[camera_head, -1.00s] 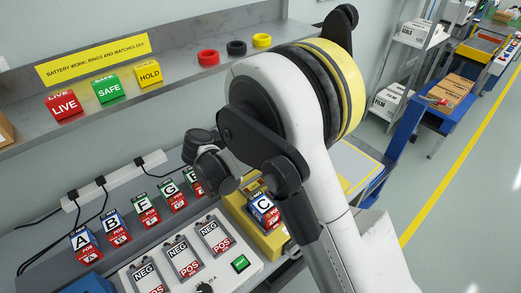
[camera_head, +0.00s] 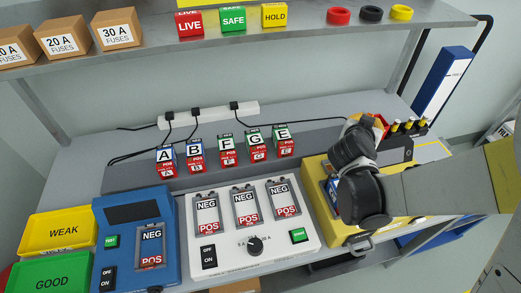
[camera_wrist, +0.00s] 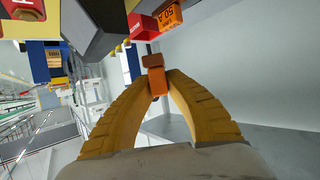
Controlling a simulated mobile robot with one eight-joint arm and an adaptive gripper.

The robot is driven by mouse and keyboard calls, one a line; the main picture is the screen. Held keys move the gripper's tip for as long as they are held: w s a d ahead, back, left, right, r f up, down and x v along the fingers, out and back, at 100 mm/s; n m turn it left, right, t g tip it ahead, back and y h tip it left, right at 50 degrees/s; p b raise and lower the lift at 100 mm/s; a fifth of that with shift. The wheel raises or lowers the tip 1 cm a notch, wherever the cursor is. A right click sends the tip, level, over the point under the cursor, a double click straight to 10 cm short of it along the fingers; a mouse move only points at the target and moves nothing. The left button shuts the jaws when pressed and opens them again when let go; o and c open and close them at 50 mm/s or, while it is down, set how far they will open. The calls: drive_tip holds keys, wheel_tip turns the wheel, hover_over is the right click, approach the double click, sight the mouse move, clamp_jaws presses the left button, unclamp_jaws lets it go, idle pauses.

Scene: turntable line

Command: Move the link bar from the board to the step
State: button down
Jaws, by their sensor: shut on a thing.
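In the wrist view the two yellow fingers of my gripper (camera_wrist: 156,88) close together on a small orange-brown piece, which I take for the link bar (camera_wrist: 153,62). Its top part stands out beyond the fingertips and its lower part shows between them. In the head view my wrist hides the fingers and the bar, at the right over the yellow unit (camera_head: 318,200). A black strip (camera_head: 411,134) with several yellow-topped posts stands just right of my wrist. I cannot tell for sure which parts are the board and the step.
A white charger (camera_head: 250,262) and blue tester (camera_head: 133,225) stand left of the yellow unit. Several lettered batteries (camera_head: 227,152) line the bench behind. A shelf (camera_head: 290,35) runs above. In the wrist view, an orange 50 A block (camera_wrist: 170,17) is close above the fingertips.

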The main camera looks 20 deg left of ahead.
drive_tip(key=b, duration=0.5)
hover_over(320, 140)
wheel_tip(320, 140, down, 7)
drive_tip(key=shift+f, duration=0.1)
wheel_tip(320, 140, down, 4)
drive_tip(key=shift+b, duration=1.1)
drive_tip(key=c, duration=1.5)
unclamp_jaws()
